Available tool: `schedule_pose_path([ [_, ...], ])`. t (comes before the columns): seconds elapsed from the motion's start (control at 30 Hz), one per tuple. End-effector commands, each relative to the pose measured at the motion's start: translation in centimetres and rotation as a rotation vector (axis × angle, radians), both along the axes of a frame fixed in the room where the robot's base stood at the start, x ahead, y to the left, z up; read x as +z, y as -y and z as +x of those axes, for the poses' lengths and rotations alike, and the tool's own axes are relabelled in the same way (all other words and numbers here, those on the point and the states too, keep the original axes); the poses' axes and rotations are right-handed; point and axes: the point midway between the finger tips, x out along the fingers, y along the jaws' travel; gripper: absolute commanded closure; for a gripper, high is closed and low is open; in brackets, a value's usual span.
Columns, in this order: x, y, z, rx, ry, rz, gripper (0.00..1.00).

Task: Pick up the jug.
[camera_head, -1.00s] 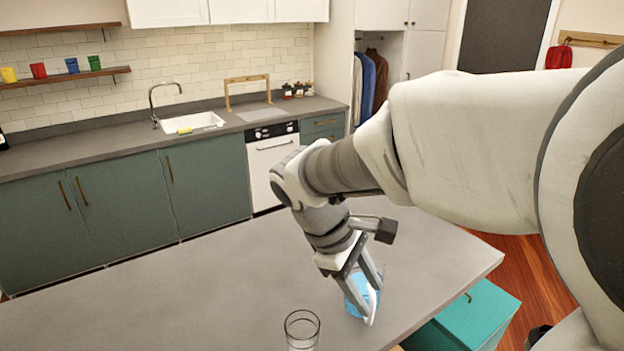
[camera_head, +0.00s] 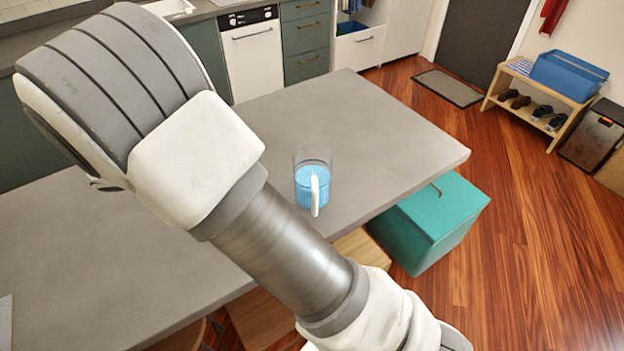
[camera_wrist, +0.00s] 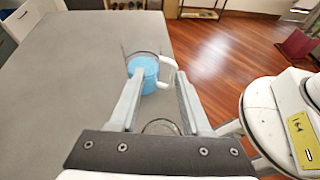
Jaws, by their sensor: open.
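The jug (camera_head: 312,187) is clear with blue contents and a white handle. It stands upright on the grey table (camera_head: 390,130) near the edge in the head view. In the wrist view the jug (camera_wrist: 143,72) is ahead of my gripper (camera_wrist: 161,80), which is open with nothing held. The left finger overlaps the jug's blue part in the picture, and the white handle lies between the fingertips. I cannot tell whether either finger touches it. My gripper is not visible in the head view; my arm fills its left and middle.
A teal box (camera_head: 430,222) stands beside the table. Wooden seats (camera_head: 362,252) are below the table edge. The table beyond the jug is clear. A shoe rack (camera_head: 535,105) stands far right.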

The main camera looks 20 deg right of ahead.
Motion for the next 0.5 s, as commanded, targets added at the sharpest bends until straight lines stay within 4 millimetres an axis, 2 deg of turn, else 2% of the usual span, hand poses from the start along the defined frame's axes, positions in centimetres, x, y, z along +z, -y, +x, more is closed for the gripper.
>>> schedule_pose_path([
  [0.17,-0.5,0.7,0.3,0.011,-0.006,-0.019,0.52],
  [0.5,-3.2,7.3,1.4,0.008,-0.008,-0.019,0.52],
])
